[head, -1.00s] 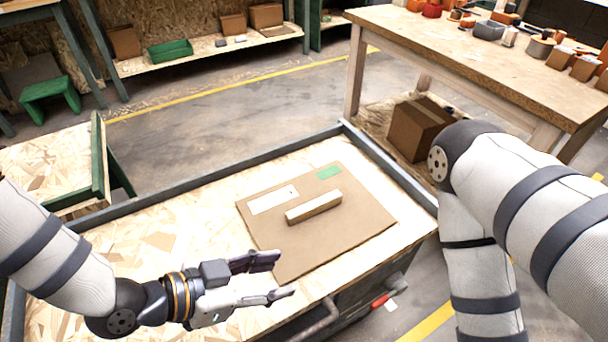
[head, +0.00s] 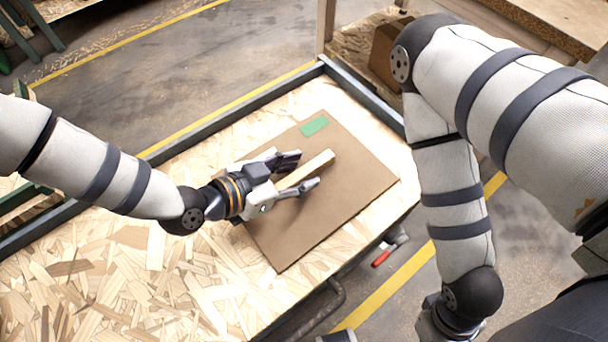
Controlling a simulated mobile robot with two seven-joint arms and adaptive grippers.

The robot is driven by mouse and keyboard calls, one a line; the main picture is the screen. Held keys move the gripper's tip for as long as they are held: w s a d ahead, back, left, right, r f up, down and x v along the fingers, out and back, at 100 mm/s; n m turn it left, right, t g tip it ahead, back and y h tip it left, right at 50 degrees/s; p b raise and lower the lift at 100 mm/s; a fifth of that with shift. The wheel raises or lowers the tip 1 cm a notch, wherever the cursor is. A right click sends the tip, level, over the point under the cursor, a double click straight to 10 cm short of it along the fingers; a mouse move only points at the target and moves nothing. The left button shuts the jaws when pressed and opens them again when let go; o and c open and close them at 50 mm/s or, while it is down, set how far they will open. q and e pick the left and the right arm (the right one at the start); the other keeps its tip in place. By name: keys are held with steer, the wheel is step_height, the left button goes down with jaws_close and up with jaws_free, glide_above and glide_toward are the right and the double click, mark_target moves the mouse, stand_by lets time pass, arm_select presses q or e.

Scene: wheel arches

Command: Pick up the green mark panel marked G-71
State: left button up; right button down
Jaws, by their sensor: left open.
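A flat brown panel (head: 345,210) lies on the chipboard top of the cart. It has a green mark (head: 314,125) near its far corner and a pale wooden bar (head: 319,164) standing up as a handle. No lettering can be read, and the white label is hidden behind my left gripper. My left gripper (head: 303,171) is open over the panel, with one finger on each side of the bar's near end. Contact with the bar cannot be told. My right arm hangs at the right, its gripper cut off by the bottom edge.
The cart's raised grey rim (head: 225,125) runs along the far side. A red-tipped handle (head: 382,257) sticks out on the cart's right side. A wooden workbench (head: 540,20) with a cardboard box (head: 386,45) below stands behind at the right. The cart top left of the panel is clear.

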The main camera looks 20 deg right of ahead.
arm_select(q)
steer(key=shift+w+d+f, duration=0.15)
steer(key=shift+d+f, duration=0.05)
steer(key=shift+d, duration=0.1)
jaws_close()
steer(key=shift+r, duration=0.1)
